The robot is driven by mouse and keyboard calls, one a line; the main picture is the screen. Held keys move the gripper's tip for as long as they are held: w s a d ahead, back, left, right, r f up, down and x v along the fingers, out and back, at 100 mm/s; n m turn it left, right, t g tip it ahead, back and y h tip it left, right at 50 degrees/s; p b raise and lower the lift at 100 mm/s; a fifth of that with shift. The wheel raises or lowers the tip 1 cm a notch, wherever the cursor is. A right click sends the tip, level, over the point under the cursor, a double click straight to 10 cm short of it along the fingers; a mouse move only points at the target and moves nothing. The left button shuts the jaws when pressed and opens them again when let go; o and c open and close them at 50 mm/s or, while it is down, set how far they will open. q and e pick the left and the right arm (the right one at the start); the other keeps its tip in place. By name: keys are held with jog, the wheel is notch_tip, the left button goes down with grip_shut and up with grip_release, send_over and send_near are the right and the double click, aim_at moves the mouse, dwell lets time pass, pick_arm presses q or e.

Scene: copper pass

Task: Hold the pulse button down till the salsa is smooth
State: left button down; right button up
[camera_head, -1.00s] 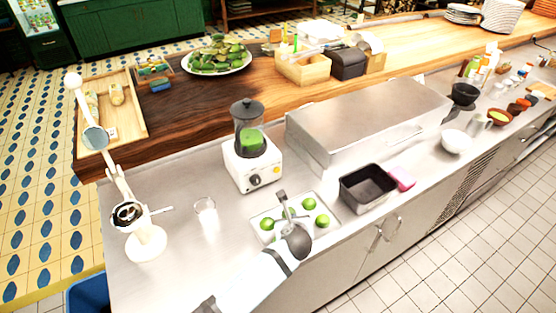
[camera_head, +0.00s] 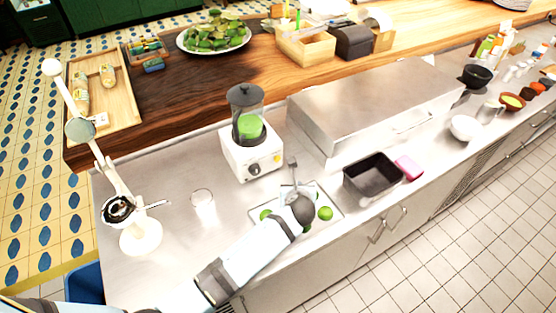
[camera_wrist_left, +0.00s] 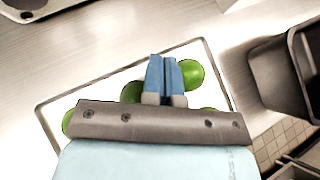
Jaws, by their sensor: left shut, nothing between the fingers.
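The blender (camera_head: 236,161) stands on the steel counter, with a white base, a dark lid and a clear jar. Green salsa (camera_head: 250,127) fills the lower jar; its smoothness is too small to judge. The base front has a dark round control (camera_head: 254,169) and a small yellowish spot (camera_head: 277,158); I cannot tell which is the pulse button. My left gripper (camera_head: 293,163) is shut and empty, right of the blender's front and apart from it in the picture. In the left wrist view its blue fingers (camera_wrist_left: 165,72) are together above the lime tray. My right gripper is not in view.
A white tray (camera_head: 335,208) with several limes lies under my left gripper. A black pan (camera_head: 371,175) and pink sponge (camera_head: 408,167) are to its right. A glass (camera_head: 203,202) and a white lamp-like stand (camera_head: 139,237) are left. A steel box (camera_head: 375,95) stands behind right.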

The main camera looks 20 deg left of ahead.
aim_at(277, 159)
pick_arm(q)
jog(key=w+a+b, duration=0.2)
jog(key=w+a, duration=0.1)
jog(key=shift+w+a+f, duration=0.2)
jog(key=shift+a, duration=0.05)
jog(key=shift+w+a+r+p, duration=0.3)
jog(key=shift+w+a, duration=0.35)
jog(key=shift+w, duration=0.1)
jog(key=shift+w+a, duration=0.3)
jog(key=shift+a, duration=0.05)
jog(key=shift+w+a+f, duration=0.1)
jog(key=shift+a, duration=0.05)
dwell(0.9)
jog(key=shift+w+a+p, duration=0.25)
jog(key=shift+p, duration=0.4)
